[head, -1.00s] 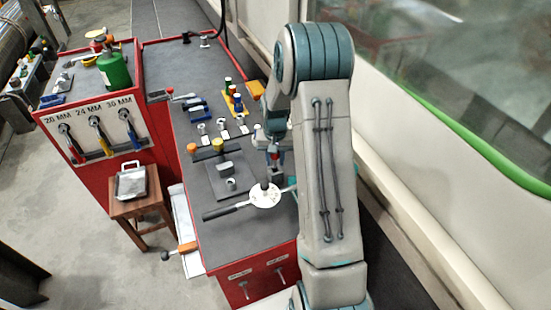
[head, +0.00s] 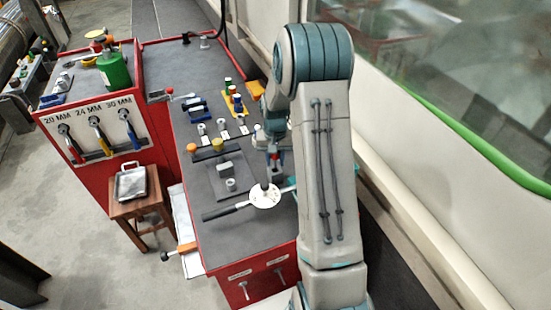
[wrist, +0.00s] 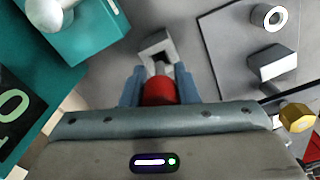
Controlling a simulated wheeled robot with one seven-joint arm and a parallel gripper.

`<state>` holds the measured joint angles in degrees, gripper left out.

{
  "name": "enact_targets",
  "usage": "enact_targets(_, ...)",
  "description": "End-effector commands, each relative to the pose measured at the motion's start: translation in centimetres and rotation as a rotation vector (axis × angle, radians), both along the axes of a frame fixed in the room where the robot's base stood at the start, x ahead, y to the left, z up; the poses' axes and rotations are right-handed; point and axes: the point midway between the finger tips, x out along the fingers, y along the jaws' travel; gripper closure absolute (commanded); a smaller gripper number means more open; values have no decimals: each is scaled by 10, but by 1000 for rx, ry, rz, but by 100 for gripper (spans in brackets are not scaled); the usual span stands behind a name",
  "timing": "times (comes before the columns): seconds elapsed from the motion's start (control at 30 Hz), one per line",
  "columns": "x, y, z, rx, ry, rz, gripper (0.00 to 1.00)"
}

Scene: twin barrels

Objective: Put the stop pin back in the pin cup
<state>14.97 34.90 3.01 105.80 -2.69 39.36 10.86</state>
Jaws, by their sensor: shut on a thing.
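The stop pin (wrist: 158,91) shows as a red head with a pale shaft beyond it in the wrist view. My gripper (wrist: 157,86) is shut on the red head, one blue finger on each side. A grey square block with a dark opening (wrist: 155,46), which looks like the pin cup, lies just past the pin's far end. I cannot tell whether the shaft is inside it or only over it. In the head view my gripper (head: 274,152) is low over the right side of the bench, partly hidden by my arm, with a bit of red at its tip.
A grey plate with a block and ring (head: 227,172) lies to the left of my gripper. A white disc with a black handle (head: 265,195) lies in front. In the wrist view a teal box (wrist: 85,38) with a pale knob is close on the left.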

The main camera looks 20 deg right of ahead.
Motion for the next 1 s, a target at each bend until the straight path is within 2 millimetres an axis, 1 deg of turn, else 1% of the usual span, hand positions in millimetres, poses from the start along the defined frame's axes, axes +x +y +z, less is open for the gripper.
enact_targets(0.53,0,0,-1,0,0,0,100)
enact_targets(1.0,0,0,-12,0,0,0,100)
